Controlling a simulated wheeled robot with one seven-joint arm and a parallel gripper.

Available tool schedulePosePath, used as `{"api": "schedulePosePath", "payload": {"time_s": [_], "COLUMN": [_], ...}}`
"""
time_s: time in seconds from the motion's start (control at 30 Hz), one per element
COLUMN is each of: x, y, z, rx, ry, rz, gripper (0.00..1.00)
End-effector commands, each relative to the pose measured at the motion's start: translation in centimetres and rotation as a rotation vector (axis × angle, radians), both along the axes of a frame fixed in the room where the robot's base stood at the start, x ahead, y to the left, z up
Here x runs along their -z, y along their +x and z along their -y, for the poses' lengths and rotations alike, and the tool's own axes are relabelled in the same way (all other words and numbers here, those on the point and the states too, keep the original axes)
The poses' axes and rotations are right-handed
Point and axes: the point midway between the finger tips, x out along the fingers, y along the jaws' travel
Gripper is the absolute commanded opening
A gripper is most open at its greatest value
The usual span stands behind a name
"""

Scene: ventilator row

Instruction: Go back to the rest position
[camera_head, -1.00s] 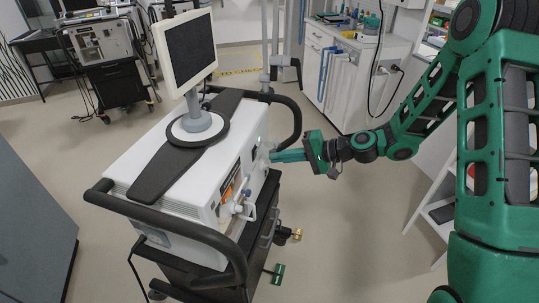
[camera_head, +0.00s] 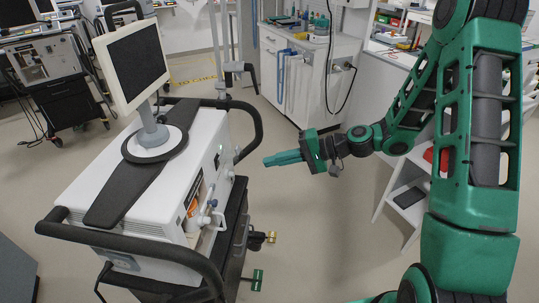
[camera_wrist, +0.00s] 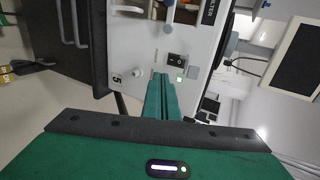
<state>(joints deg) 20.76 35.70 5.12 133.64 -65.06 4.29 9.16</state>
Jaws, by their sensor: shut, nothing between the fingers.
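My gripper (camera_head: 268,161) is green and shut, with nothing between its fingers. In the head view it points left toward the ventilator (camera_head: 175,165), with a gap of floor between the fingertips and its side panel. The ventilator is a white box on a dark cart, with a tilted screen (camera_head: 137,62) on top. In the wrist view the closed fingers (camera_wrist: 160,85) point at the ventilator panel (camera_wrist: 135,45), which shows a black switch (camera_wrist: 178,59), a small lit green square and the digit 5.
A black rail (camera_head: 135,248) runs round the cart's front. A white cabinet (camera_head: 315,75) with bottles stands behind my gripper. A shelf unit (camera_head: 405,205) is beside my arm on the right. Other machines (camera_head: 45,65) stand at the back left. The floor (camera_head: 310,235) below my gripper is clear.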

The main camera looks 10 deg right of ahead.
Motion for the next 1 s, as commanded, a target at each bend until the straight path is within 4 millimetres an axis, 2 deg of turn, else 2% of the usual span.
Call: {"api": "schedulePosePath", "payload": {"time_s": [0.23, 0.37, 0.47, 0.67, 0.87, 1.0], "x": [0.1, 0.4, 0.6, 0.2, -1.5, -3.3], "y": [-0.4, -1.7, -3.3, -6.7, -10.9, -14.4], "z": [0.4, 2.0, 4.2, 9.9, 16.1, 20.1], "rx": [-0.011, -0.046, -0.073, -0.099, -0.079, -0.04], "ry": [-0.038, -0.157, -0.289, -0.545, -0.762, -0.884], "rz": [0.005, 0.013, 0.01, -0.026, -0.094, -0.161], "gripper": [0.0, 0.0, 0.0, 0.0, 0.0, 0.0]}}
